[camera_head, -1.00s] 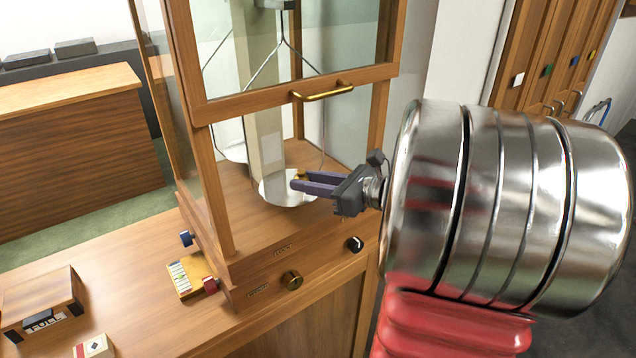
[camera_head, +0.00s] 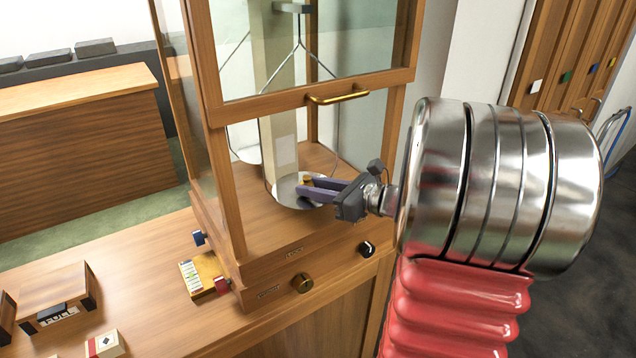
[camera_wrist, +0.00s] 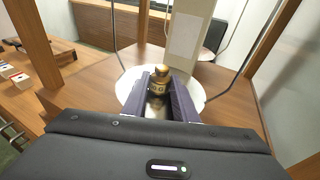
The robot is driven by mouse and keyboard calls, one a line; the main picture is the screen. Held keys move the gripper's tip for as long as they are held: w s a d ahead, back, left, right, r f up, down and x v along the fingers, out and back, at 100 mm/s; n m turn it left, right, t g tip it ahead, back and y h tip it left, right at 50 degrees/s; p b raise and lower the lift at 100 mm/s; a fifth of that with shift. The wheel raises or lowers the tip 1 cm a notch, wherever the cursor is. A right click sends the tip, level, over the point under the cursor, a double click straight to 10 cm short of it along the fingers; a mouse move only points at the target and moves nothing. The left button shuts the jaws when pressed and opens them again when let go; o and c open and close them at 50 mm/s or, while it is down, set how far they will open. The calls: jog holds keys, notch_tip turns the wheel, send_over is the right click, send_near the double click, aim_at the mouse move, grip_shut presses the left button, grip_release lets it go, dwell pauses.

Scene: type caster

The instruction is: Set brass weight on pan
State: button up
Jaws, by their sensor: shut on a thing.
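The brass weight (camera_wrist: 158,82) is a small gold knobbed cylinder held between the purple jaws of my gripper (camera_wrist: 160,92). In the head view the weight (camera_head: 307,180) shows only as a small gold bit at the fingertips of my gripper (camera_head: 308,188). The near pan (camera_head: 290,200) is a round silvery dish hung by wires inside the wooden glass case. The jaws are over this pan, and it also shows under them in the wrist view (camera_wrist: 127,85). I cannot tell whether the weight touches the pan.
The case's glass front (camera_head: 310,97) is raised, with a brass handle on its lower rail. Wooden posts frame the opening, and a pale column (camera_head: 283,140) stands behind the near pan. A second pan (camera_head: 248,154) hangs farther back. A wooden box (camera_head: 55,297) sits at the left.

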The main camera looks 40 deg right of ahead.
jog(key=o, duration=1.1)
jog(key=shift+o, duration=0.3)
jog(key=o, duration=0.5)
jog(key=shift+c, duration=0.2)
jog(key=shift+s+r, duration=0.1)
jog(key=shift+s+a+r, duration=0.1)
jog(key=shift+s+r, duration=0.35)
jog(key=shift+s, duration=0.25)
jog(key=shift+s+r, duration=0.45)
jog(key=shift+s, duration=0.2)
jog(key=shift+s, duration=0.1)
jog(key=s, duration=1.5)
jog(key=shift+s+a, duration=0.4)
jog(key=shift+a, duration=0.05)
